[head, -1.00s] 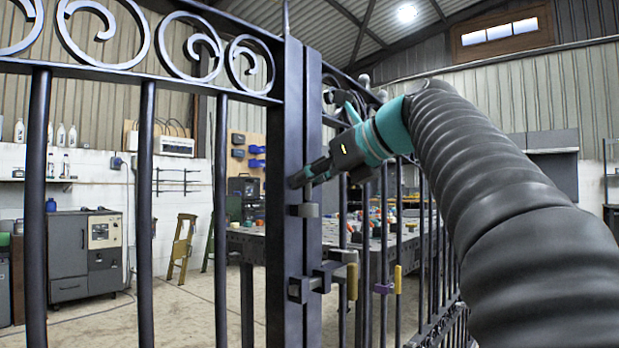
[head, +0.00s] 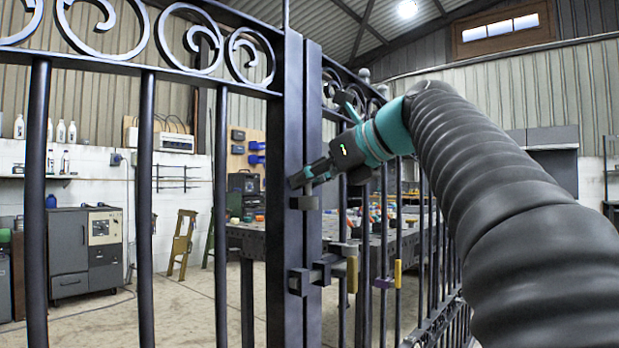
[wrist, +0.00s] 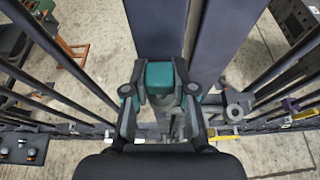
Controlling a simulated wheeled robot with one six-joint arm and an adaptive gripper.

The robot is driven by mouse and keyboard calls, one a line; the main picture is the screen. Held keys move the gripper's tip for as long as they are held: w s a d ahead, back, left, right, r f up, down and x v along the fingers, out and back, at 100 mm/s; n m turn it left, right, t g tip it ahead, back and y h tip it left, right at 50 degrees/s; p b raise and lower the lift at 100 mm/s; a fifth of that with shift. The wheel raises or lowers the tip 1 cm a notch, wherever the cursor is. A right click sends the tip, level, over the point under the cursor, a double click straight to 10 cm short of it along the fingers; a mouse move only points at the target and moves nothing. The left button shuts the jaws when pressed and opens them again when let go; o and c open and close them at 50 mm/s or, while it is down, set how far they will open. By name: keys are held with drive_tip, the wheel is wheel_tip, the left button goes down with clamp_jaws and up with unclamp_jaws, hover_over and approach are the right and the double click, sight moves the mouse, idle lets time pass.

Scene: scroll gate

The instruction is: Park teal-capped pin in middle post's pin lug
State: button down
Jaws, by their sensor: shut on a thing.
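My gripper (head: 305,178) is shut on the teal-capped pin in front of the dark middle post (head: 293,120). In the wrist view the pin's teal cap (wrist: 160,75) sits between the two fingers. In the head view the fingers mostly hide the pin; a short grey length shows below them. A small grey lug block (head: 305,203) juts from the post just under the fingertips, with the pin above it. I cannot tell whether the pin's lower end is inside the lug's hole.
A latch bar with brackets (head: 312,276) crosses the posts lower down. Yellow (head: 352,274) and purple (head: 397,274) handled parts hang right of it. Gate bars stand close on both sides. A workbench (head: 250,236) stands behind the gate.

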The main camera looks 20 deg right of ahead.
drive_tip(key=shift+f+b, duration=0.3)
drive_tip(key=shift+f, duration=0.3)
idle(0.3)
drive_tip(key=c, duration=0.9)
unclamp_jaws()
drive_tip(key=shift+o, duration=0.2)
drive_tip(key=v, duration=1.2)
drive_tip(key=shift+f, duration=0.1)
